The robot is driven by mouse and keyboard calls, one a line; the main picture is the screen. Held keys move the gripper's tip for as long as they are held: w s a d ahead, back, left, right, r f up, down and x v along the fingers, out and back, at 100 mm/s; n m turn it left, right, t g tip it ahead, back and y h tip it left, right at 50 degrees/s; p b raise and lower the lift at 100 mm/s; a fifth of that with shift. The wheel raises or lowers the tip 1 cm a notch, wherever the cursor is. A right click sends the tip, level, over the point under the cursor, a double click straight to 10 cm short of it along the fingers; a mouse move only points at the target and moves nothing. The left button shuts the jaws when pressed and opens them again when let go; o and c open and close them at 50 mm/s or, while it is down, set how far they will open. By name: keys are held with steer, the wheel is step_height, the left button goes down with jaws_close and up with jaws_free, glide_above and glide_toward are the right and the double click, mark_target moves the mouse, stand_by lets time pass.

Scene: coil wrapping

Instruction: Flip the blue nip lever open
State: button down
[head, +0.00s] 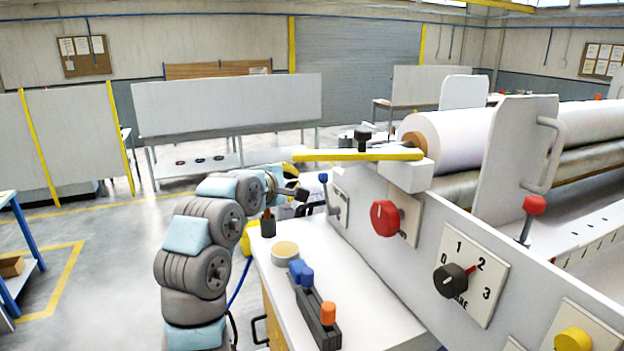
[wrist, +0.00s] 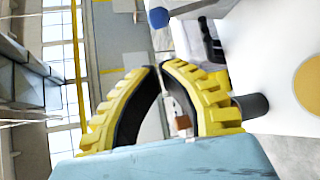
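A blue knob (wrist: 158,17), likely the lever's, shows at the top of the wrist view, apart from the fingers. My gripper (wrist: 160,67) has yellow ribbed fingers with black pads; their tips come almost together, with only a thin gap and nothing held. In the head view my gripper (head: 300,194) is just left of the lever, small and partly lost among dark parts; contact cannot be told there.
A white bench top (head: 345,305) below holds a tape roll (head: 285,251), a dark cylinder (head: 268,224) and a block with blue and orange knobs (head: 318,318). A red knob (head: 384,218) and a dial (head: 451,281) sit on the panel. A yellow bar (head: 358,155) juts out above the lever.

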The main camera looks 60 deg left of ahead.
steer(key=p+x, duration=0.2)
steer(key=x, duration=0.8)
stand_by(0.5)
steer(key=shift+d+b, duration=0.2)
steer(key=shift+b, duration=0.1)
steer(key=shift+d+r+m+t+y+b, duration=0.3)
steer(key=shift+d+m+y+b, duration=0.1)
steer(key=shift+b, duration=0.2)
